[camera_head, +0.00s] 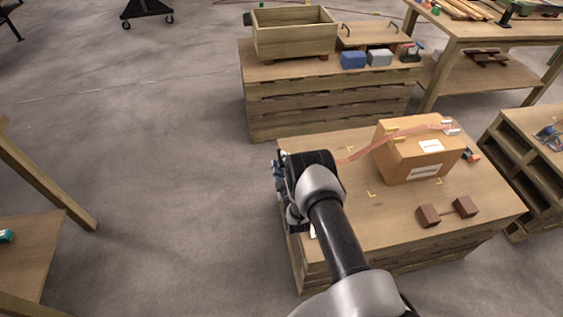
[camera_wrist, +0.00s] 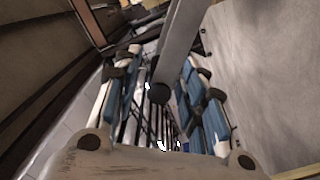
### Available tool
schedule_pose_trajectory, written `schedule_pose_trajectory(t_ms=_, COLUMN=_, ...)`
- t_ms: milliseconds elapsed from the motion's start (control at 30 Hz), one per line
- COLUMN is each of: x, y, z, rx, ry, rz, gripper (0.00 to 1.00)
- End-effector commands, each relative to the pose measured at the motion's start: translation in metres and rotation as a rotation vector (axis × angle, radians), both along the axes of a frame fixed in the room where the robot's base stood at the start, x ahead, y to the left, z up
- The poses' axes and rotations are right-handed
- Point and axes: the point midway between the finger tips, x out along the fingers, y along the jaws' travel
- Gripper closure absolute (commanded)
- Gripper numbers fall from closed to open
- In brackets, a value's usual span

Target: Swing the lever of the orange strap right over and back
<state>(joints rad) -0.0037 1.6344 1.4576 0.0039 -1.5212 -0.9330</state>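The orange strap (camera_head: 360,152) runs over the top of a cardboard box (camera_head: 397,160) and down to the left, where my arm hides its end. A small silver piece (camera_head: 450,126) sits by the strap at the box's top right; I cannot tell whether it is the strap's lever. My gripper (camera_head: 281,198) is low at the table's left edge, partly hidden by my wrist. In the wrist view my gripper (camera_wrist: 160,75) has its blue-and-grey fingers apart. A grey bar (camera_wrist: 182,40) with a dark round end shows between them; I cannot tell what it is.
Behind is a pallet stack (camera_head: 320,100) bearing a wooden crate (camera_head: 292,38) and blue and grey boxes. Open floor (camera_head: 150,130) lies left.

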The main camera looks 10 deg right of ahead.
Motion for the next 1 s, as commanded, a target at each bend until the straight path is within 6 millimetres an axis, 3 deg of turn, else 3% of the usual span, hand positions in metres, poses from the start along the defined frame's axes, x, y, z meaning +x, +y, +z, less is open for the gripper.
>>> schedule_pose_trajectory(t_ms=200, x=0.021, y=0.000, z=-0.001, rx=0.000, ry=0.000, rz=0.000, gripper=0.62)
schedule_pose_trajectory(t_ms=533, x=0.023, y=0.000, z=0.000, rx=0.000, ry=0.000, rz=0.000, gripper=0.63)
schedule_pose_trajectory(t_ms=1000, x=0.023, y=0.000, z=0.000, rx=0.000, ry=0.000, rz=0.000, gripper=0.94)
